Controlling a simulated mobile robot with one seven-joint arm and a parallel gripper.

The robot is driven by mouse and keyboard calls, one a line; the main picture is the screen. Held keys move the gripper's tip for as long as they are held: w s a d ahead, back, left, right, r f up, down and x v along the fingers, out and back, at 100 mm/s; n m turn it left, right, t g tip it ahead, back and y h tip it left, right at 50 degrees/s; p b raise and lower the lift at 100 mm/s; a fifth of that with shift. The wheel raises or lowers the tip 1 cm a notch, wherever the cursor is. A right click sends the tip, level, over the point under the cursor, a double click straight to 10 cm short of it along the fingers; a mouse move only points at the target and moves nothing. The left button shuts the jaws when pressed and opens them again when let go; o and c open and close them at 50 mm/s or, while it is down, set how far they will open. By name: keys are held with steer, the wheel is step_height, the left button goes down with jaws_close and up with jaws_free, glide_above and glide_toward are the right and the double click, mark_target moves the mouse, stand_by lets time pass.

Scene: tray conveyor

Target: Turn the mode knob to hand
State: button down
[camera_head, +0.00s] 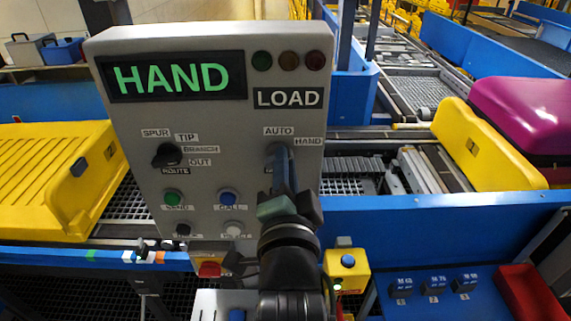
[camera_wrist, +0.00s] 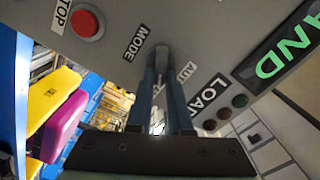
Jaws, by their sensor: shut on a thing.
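The grey control panel (camera_head: 115,215) faces me, and its display (camera_head: 172,76) reads HAND in green. The mode knob (camera_wrist: 162,60) is at the panel's right side, with AUTO (camera_head: 278,131) above it and HAND (camera_head: 309,141) to its upper right. My gripper (camera_head: 281,168) is shut on the knob, with one blue finger on each side in the wrist view (camera_wrist: 161,78). The fingers hide most of the knob, so I cannot tell exactly where its pointer stands. The label MODE (camera_wrist: 136,42) shows beside it in the wrist view.
A route knob (camera_head: 167,155), a green button (camera_head: 172,196) and a blue button (camera_head: 228,196) sit left of my gripper. A red stop button (camera_wrist: 86,24) is near in the wrist view.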

stand_by(0.3)
steer(key=c, duration=0.8)
jaws_free()
steer(key=shift+c, duration=0.2)
steer(key=s+p, duration=0.4)
steer(key=s, duration=0.9)
steer(key=shift+p, duration=0.3)
